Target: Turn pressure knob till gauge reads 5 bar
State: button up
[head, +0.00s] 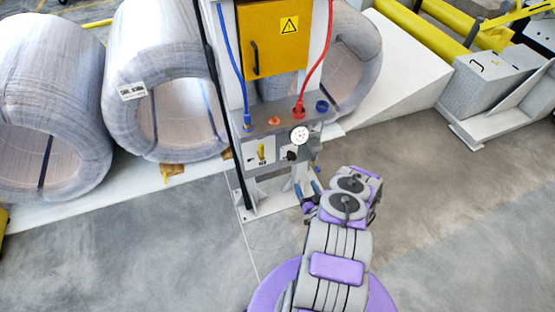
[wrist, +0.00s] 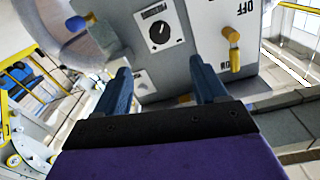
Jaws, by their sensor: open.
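The pressure knob (head: 291,155) is a small black knob on the front of the grey control panel, just below the round white gauge (head: 299,135). The gauge has small markings, and its reading is too small to make out. In the wrist view the black knob (wrist: 160,33) sits on a white dial plate beyond the fingertips. My gripper (head: 308,188) is below and slightly right of the knob in the head view. It also shows in the wrist view (wrist: 160,72), with its two blue fingers apart, nothing between them, and clear of the knob.
A yellow lever (head: 261,151) is on the panel left of the knob; it also shows in the wrist view (wrist: 234,48). A blue hose (head: 231,55) and red hose (head: 320,55) run above. Large wrapped coils (head: 125,60) stand left. The floor right is clear.

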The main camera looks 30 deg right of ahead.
aim_at(293, 159)
jog(key=b+x, duration=0.1)
jog(key=x, duration=1.6)
jog(key=shift+w+d, duration=0.1)
jog(key=shift+d, duration=0.05)
jog(key=c, duration=1)
jog(key=shift+c, duration=0.2)
